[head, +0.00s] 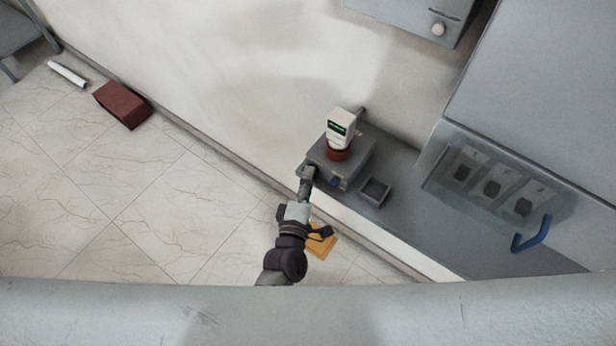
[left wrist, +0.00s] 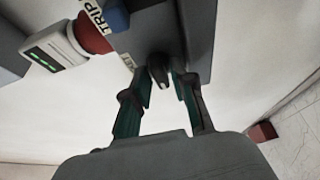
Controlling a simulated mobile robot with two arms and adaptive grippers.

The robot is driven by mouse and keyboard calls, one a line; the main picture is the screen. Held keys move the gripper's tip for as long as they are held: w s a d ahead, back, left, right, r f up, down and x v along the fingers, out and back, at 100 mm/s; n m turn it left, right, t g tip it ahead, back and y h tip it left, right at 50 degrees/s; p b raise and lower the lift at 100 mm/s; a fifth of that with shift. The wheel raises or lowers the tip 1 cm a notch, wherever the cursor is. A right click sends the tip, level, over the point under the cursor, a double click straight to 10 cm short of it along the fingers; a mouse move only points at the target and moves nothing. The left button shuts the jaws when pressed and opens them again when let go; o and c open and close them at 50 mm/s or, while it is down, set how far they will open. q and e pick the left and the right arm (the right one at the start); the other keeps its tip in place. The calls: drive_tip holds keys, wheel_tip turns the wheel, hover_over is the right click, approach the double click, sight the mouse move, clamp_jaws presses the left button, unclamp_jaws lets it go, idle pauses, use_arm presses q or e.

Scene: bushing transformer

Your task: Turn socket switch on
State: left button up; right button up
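A grey socket box (head: 355,172) stands on the grey ledge, with a red plug (head: 340,154) and a white device with a green display (head: 342,122) on it. In the left wrist view, the box (left wrist: 165,30) bears a "TRIP" label, and a small dark switch knob (left wrist: 159,72) sticks out of it. My left gripper (head: 306,175) is at the box's left side. In the left wrist view, its fingers (left wrist: 160,88) are apart, with the knob between their tips; contact is unclear. My right gripper is not in view.
A small dark tray (head: 375,191) sits on the ledge right of the box. A grey panel with several dark switches (head: 492,187) and a blue handle (head: 532,236) is farther right. A dark red block (head: 122,105) and an orange item (head: 322,246) lie on the floor.

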use_arm(q)
drive_tip(key=c, duration=0.4)
clamp_jaws()
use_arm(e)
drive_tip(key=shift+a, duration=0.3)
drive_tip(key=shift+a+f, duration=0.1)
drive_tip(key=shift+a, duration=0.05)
use_arm(q)
drive_tip(key=m+h+b, duration=0.3)
drive_tip(key=m, duration=0.4)
drive_tip(key=m+h+b, duration=0.3)
drive_tip(key=m+b, duration=0.1)
drive_tip(key=m, duration=0.3)
drive_tip(key=f+m+h+b, duration=0.1)
drive_tip(key=m+h+b, duration=0.1)
drive_tip(key=m, duration=0.6)
drive_tip(key=shift+w+a+t+h+b, duration=0.15)
drive_tip(key=shift+a+t+h+b, duration=0.2)
drive_tip(key=shift+b, duration=0.5)
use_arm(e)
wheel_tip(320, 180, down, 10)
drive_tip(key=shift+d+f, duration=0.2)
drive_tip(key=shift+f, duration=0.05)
use_arm(q)
drive_tip(key=shift+m+h, duration=0.25)
drive_tip(key=shift+m, duration=0.25)
